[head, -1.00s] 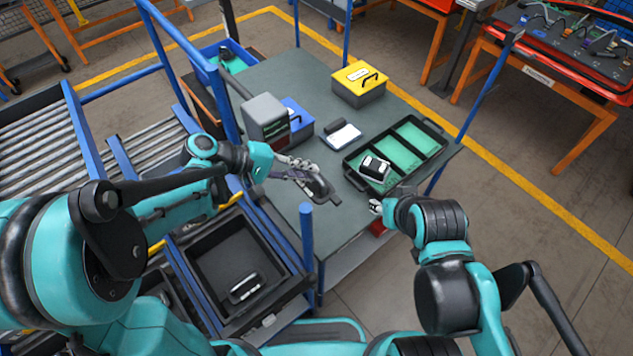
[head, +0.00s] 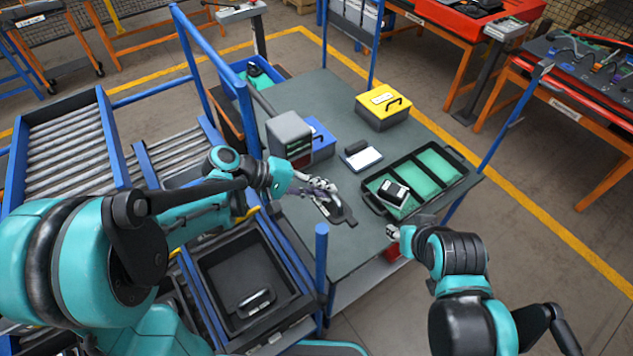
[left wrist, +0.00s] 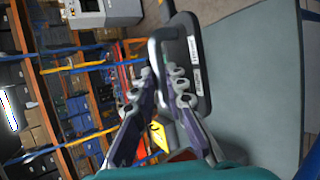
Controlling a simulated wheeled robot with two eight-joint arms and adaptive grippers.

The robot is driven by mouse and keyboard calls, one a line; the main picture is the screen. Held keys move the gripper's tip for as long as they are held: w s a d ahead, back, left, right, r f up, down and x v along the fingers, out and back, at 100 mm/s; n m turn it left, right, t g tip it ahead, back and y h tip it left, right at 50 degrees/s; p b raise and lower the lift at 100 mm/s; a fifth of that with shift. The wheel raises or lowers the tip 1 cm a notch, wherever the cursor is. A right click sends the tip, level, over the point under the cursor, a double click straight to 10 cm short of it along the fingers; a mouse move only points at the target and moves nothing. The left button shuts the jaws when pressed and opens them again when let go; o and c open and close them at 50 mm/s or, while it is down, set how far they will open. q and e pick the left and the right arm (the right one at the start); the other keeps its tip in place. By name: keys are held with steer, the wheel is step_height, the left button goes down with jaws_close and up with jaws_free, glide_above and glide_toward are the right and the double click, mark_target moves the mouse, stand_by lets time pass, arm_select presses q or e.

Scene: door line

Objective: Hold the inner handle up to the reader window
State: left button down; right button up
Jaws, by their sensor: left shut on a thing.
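My left gripper (head: 318,189) is shut on a black handle (head: 336,209) and holds it over the near part of the grey bench. In the left wrist view the handle (left wrist: 206,78) shows as a dark loop with white labels, between and beyond the fingers (left wrist: 160,85). A grey box-shaped device (head: 289,132) with a dark front stands beyond the left gripper, apart from the handle. I cannot make out clearly whether that dark front is the reader window. My right gripper (head: 391,232) is by the bench's near edge, small and partly hidden by its arm; its jaws are unclear.
A black tray with green compartments (head: 455,167) holds a black-and-white part (head: 393,193). A yellow box (head: 382,106), a blue box (head: 320,138) and a small white-topped device (head: 361,156) stand farther back. A black tote (head: 225,258) is lower left; a blue post (head: 321,265) rises nearby.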

arm_select(q)
steer(key=s+d, duration=0.5)
steer(key=s, duration=0.2)
steer(key=shift+s, duration=0.15)
steer(key=shift+d, duration=0.1)
